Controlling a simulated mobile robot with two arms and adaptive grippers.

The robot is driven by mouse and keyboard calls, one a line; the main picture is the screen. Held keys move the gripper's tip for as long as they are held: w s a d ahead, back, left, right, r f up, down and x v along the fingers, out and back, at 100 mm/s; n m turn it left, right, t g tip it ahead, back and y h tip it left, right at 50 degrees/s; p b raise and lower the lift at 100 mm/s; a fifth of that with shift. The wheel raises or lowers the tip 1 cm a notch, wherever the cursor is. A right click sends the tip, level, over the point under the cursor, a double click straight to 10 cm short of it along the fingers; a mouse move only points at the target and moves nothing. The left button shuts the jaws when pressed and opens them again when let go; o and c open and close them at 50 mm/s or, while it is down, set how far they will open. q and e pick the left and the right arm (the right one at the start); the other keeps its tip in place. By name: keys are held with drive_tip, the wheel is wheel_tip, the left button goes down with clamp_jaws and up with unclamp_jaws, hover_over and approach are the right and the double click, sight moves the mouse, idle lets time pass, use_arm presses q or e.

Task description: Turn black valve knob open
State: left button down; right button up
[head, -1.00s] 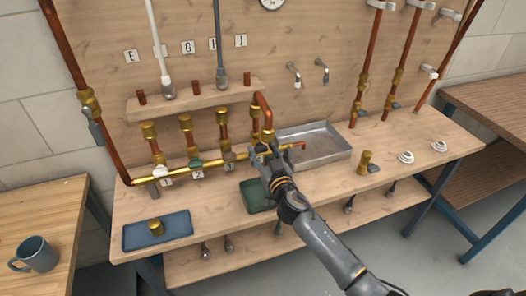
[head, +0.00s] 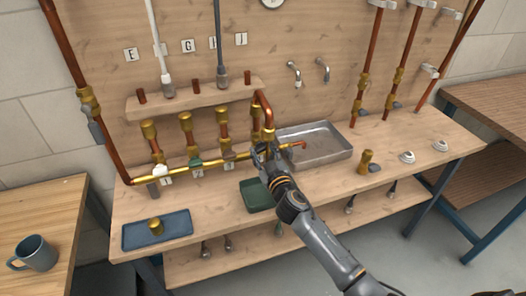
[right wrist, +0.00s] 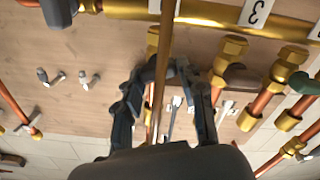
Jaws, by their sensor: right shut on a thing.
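My right gripper (head: 261,152) is at the fourth, rightmost valve of the brass manifold (head: 180,169), below the bent copper pipe. In the right wrist view the gripper (right wrist: 168,74) has its fingers around the black valve knob (right wrist: 148,73), a dark piece at the fingertips that is largely covered. In the head view the gripper hides this knob. The knob's exact angle cannot be told. To its left on the manifold are a brown-grey knob (head: 229,155), a green knob (head: 196,163) and a white knob (head: 164,172). My left gripper is not in view.
A copper spout (head: 297,145) passes close to my right gripper, above a metal basin (head: 340,153). A green tray (head: 252,205) lies in front of the manifold. A blue tray (head: 132,239) is at the bench's left. A mug (head: 35,252) stands on the left table.

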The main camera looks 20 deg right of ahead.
drive_tip(key=n, duration=0.6)
drive_tip(key=shift+a+f, duration=0.1)
drive_tip(key=shift+f, duration=0.05)
drive_tip(key=n, duration=0.6)
drive_tip(key=shift+f, duration=0.2)
drive_tip(key=shift+a, duration=0.1)
drive_tip(key=o, duration=1.2)
drive_tip(key=shift+c, duration=0.2)
drive_tip(key=s, duration=1.2)
drive_tip(key=shift+d, duration=0.25)
